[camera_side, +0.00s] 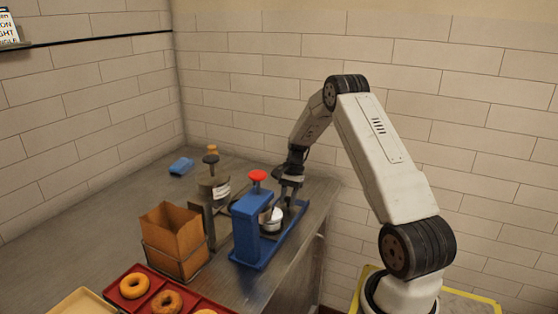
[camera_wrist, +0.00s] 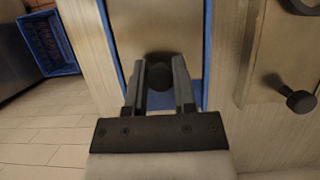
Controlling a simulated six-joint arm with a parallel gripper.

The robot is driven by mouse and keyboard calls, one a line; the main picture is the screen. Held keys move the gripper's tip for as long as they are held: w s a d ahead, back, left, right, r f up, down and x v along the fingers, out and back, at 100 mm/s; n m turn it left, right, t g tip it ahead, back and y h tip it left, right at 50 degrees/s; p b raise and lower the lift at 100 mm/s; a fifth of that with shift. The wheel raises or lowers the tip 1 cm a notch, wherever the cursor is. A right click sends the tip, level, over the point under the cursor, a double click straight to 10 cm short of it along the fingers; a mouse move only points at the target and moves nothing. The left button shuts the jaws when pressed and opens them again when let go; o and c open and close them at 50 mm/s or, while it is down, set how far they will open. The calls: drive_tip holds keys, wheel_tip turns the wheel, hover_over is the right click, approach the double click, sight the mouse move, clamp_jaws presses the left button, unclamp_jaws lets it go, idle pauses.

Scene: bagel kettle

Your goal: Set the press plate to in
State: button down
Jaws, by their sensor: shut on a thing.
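The blue press (camera_side: 248,225) stands near the counter's front edge, with a red knob (camera_side: 257,176) on top. Its blue base rails run toward my gripper (camera_side: 289,195). In the wrist view, a pale flat press plate (camera_wrist: 150,20) lies between blue side edges. A dark round knob (camera_wrist: 159,74) stands at the plate's near end. My gripper (camera_wrist: 159,88) has one finger on each side of this knob and is shut on it. A shiny round metal part (camera_side: 272,219) sits between the press body and my gripper. How far in the plate sits is hard to tell.
A brown paper bag (camera_side: 175,238) in a wire holder and a red tray (camera_side: 120,292) of bagels stand left of the press. A metal kettle-like vessel (camera_side: 213,188) is behind it. A blue item (camera_side: 181,166) lies farther back. A blue crate (camera_wrist: 47,42) is on the floor.

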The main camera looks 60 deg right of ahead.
sight(278, 209)
drive_tip(key=shift+a, duration=3.5)
drive_tip(key=shift+c, duration=2.3)
unclamp_jaws()
drive_tip(key=shift+r, duration=0.1)
drive_tip(key=shift+d+r, duration=0.3)
drive_tip(key=shift+r, duration=0.15)
drive_tip(key=v, duration=0.6)
drive_tip(key=shift+r, duration=0.3)
